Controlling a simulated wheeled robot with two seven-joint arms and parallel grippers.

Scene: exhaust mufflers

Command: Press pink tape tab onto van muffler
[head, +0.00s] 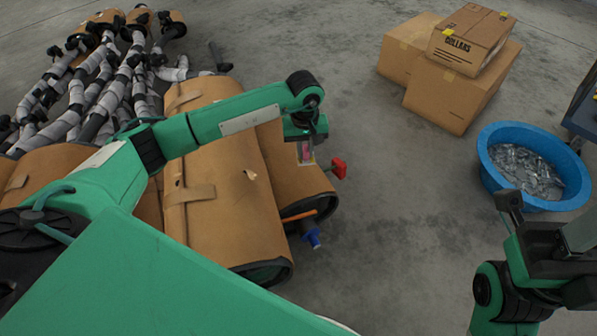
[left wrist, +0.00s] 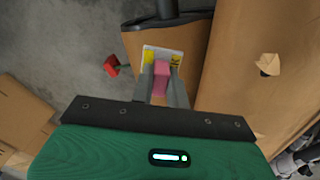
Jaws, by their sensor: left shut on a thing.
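My left gripper (head: 306,158) is shut on a pink tape tab (head: 306,150) over the right end of the brown-wrapped mufflers. The left wrist view shows the pink tab (left wrist: 160,78) between the two fingers (left wrist: 163,82). A white label with yellow and dark patches (left wrist: 149,53) lies just beyond the fingertips. I cannot tell whether the tab touches it. Below is a brown-wrapped muffler (head: 297,182) with a dark end; a larger wrapped one (head: 225,205) lies beside it. Which is the van muffler is unclear. My right gripper (head: 510,205) is at lower right, its jaws unclear.
Wrapped grey pipes (head: 100,85) lie at upper left. Cardboard boxes (head: 455,95) and a blue tub (head: 530,205) stand right. The floor between is clear.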

